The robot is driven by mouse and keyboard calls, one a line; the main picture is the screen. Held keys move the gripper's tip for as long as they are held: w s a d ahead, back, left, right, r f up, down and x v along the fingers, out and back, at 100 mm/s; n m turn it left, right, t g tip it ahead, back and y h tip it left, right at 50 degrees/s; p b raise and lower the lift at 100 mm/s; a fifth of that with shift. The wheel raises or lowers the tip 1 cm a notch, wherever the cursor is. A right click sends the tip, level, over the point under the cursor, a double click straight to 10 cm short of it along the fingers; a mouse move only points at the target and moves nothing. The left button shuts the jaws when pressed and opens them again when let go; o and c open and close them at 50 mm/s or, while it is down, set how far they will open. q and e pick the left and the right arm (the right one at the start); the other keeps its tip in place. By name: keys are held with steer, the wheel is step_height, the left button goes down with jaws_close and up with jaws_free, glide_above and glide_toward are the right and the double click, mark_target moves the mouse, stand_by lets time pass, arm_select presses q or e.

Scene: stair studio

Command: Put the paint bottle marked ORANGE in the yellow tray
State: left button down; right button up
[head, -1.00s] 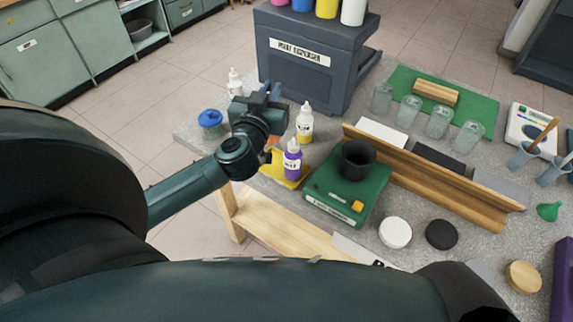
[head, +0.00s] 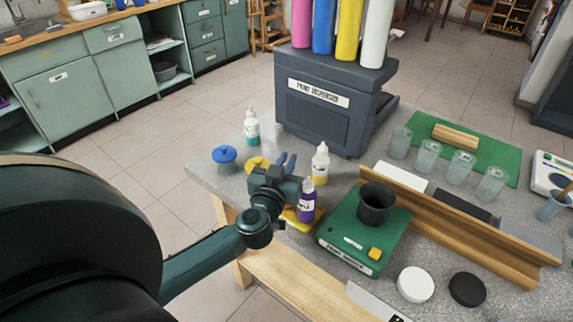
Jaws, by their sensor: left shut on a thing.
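My left gripper (head: 283,172) is shut at the tray's left side, beside the purple paint bottle (head: 307,205). The thing in its jaws is hidden behind the gripper; an orange patch showed there earlier, so I take it as the ORANGE paint bottle. The yellow tray (head: 300,226) lies on the grey table, partly covered by the gripper and the purple bottle. That bottle stands upright at or on the tray's right part. A yellow paint bottle (head: 320,166) stands behind it. A teal paint bottle (head: 251,127) stands further back left. My right gripper is not in view.
A blue-lidded jar (head: 225,158) and a yellow lid (head: 257,164) are left of the gripper. A green scale (head: 340,247) with a black cup (head: 376,205) stands right of the tray. The paint dispenser (head: 325,115) is behind, and a wooden rail (head: 450,231) runs right.

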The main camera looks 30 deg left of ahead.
arm_select(q)
steer(key=c, duration=1.5)
jaws_free()
steer(key=shift+f, duration=0.1)
